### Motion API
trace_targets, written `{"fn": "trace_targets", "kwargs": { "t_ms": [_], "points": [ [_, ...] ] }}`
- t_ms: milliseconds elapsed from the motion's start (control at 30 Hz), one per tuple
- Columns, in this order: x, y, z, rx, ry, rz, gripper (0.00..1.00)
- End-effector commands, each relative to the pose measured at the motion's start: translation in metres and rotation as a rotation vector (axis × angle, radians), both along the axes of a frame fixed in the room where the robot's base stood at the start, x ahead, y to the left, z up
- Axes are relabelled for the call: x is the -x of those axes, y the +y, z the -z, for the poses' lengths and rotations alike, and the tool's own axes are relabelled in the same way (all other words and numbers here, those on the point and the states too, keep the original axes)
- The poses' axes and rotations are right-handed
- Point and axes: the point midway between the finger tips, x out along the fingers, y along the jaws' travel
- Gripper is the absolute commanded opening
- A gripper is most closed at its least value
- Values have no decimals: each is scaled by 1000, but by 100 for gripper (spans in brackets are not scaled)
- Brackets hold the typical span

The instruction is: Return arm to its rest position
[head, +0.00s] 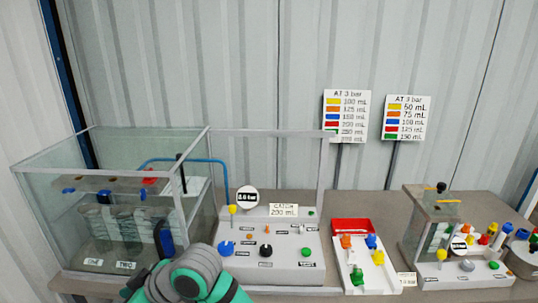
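My arm (195,275) shows at the bottom of the head view, left of centre, as grey ribbed and teal-green links. It is in front of the lower right part of a glass tank (60,215) and the left end of a white control panel (270,270). My gripper's fingers cannot be made out, so whether it holds anything is not shown.
The panel has coloured knobs and a "CATCH 200 mL" label. Right of it are a white tray (364,277) with coloured pegs and a smaller rig (440,245). Two colour-chart signs (346,116) (406,118) stand behind. A grey bench (350,205) carries the equipment.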

Motion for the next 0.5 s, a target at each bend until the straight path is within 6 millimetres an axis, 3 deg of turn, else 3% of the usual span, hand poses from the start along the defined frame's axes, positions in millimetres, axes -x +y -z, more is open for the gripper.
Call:
{"fn": "trace_targets", "kwargs": {
  "t_ms": [233, 500],
  "points": [
    [-12, 21, -5, -292, 51, 156, 60],
    [-30, 15, 3, -545, 99, 369, 60]
  ]
}}
